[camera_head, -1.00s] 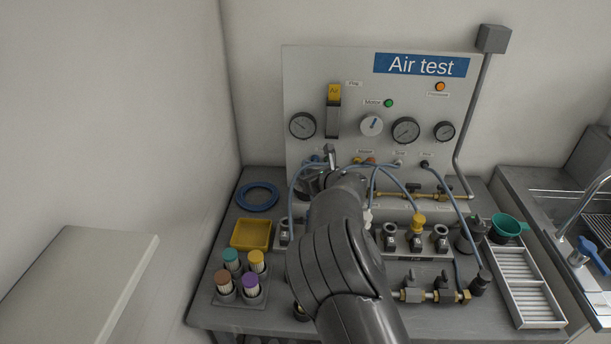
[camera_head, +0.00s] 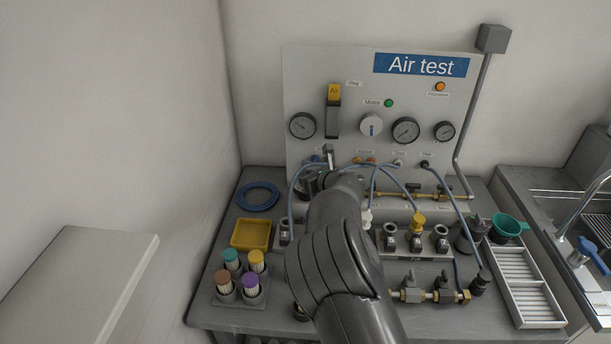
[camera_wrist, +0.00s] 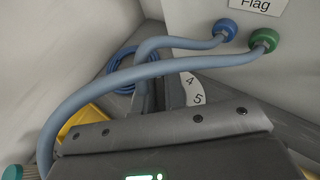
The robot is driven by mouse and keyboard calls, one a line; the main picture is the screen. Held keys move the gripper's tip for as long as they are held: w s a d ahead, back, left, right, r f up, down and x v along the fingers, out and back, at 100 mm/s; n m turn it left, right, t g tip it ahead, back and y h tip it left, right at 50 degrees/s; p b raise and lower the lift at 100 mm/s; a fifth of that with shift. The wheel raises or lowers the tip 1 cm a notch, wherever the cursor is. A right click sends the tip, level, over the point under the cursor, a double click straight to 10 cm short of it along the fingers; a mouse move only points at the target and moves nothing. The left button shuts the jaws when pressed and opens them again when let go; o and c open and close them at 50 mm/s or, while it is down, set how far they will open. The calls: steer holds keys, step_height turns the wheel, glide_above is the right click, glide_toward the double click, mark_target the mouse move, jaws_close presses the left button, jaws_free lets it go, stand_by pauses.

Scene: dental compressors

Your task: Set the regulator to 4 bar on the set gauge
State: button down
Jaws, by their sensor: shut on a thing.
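My gripper (camera_wrist: 170,95) is mostly hidden behind my own wrist in both views. In the wrist view it is down at a white curved scale (camera_wrist: 193,88) marked 4 and 5, beside the regulator knob. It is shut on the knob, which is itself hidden. In the head view, the panel (camera_head: 465,100) carries dark-rimmed gauges at left (camera_head: 303,126), centre right (camera_head: 405,131) and far right (camera_head: 444,131). Their readings are too small to read, and I cannot tell which is the set gauge.
Blue-grey hoses (camera_wrist: 130,75) arch close above my gripper. A yellow tray (camera_head: 251,235), coiled blue hose (camera_head: 257,196), capped cylinders (camera_head: 250,283) and brass fittings (camera_head: 437,296) crowd the bench.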

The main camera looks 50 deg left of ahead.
steer(key=shift+m+t, duration=0.3)
steer(key=m+t+h, duration=0.1)
steer(key=m+t, duration=0.2)
steer(key=m+t+h, duration=0.1)
steer(key=m+t, duration=0.2)
steer(key=shift+f+t+h, duration=0.15)
steer(key=shift+t+h, duration=0.15)
steer(key=shift+h, duration=0.1)
steer(key=m+t+h, duration=0.2)
steer(key=m+h, duration=0.1)
steer(key=m+t+h, duration=0.1)
steer(key=m, duration=0.1)
steer(key=shift+w+d+t+h, duration=0.2)
steer(key=shift+w+t+h, duration=0.05)
steer(key=shift+t+h, duration=0.15)
steer(key=shift+m, duration=0.3)
steer(key=c, duration=1.5)
jaws_free()
steer(key=shift+r, duration=0.2)
steer(key=v, duration=0.7)
steer(key=shift+s+d, duration=0.1)
steer(key=shift+s, duration=0.1)
